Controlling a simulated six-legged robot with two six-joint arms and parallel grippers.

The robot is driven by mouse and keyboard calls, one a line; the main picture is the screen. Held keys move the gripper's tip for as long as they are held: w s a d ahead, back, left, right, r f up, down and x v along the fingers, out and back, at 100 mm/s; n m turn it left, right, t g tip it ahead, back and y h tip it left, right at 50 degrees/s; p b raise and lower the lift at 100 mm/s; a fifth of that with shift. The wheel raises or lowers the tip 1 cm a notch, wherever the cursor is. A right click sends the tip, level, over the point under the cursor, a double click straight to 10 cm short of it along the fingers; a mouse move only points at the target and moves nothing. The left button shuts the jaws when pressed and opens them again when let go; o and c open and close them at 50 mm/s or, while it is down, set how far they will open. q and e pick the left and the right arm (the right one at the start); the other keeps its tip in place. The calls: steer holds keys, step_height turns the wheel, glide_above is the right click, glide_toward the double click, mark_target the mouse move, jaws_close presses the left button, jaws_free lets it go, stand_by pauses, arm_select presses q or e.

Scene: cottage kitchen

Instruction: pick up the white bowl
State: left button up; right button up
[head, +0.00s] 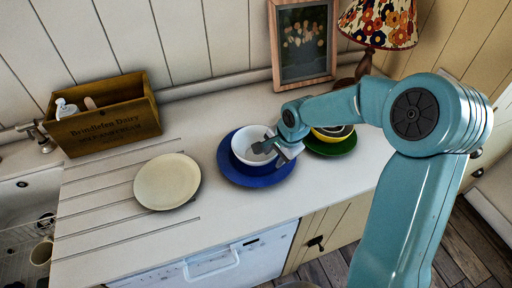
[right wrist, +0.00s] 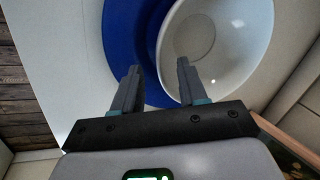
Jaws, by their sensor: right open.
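The white bowl (head: 242,146) sits on a blue plate (head: 252,182) on the counter. My right gripper (head: 264,148) reaches in from the right, over the bowl's right side, and covers part of its rim. In the right wrist view the open jaws (right wrist: 158,78) are empty. One finger overlaps the inside of the bowl (right wrist: 235,45) and the other lies over the blue plate (right wrist: 120,50), with the bowl's rim between them in the picture. I cannot tell whether a finger touches the bowl. My left gripper is not in view.
A cream plate (head: 167,182) lies left of the blue plate. A green plate (head: 335,148) with a yellow bowl (head: 333,136) stands close behind my right wrist. A wooden box (head: 108,118), a picture frame (head: 303,42) and a lamp (head: 378,25) stand at the back. The front counter is clear.

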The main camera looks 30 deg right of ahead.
steer(key=shift+w+f, duration=0.2)
steer(key=shift+f, duration=0.4)
steer(key=shift+s+r, duration=0.1)
steer(key=shift+s, duration=0.15)
steer(key=shift+w, duration=0.25)
jaws_close()
steer(key=shift+s, duration=0.1)
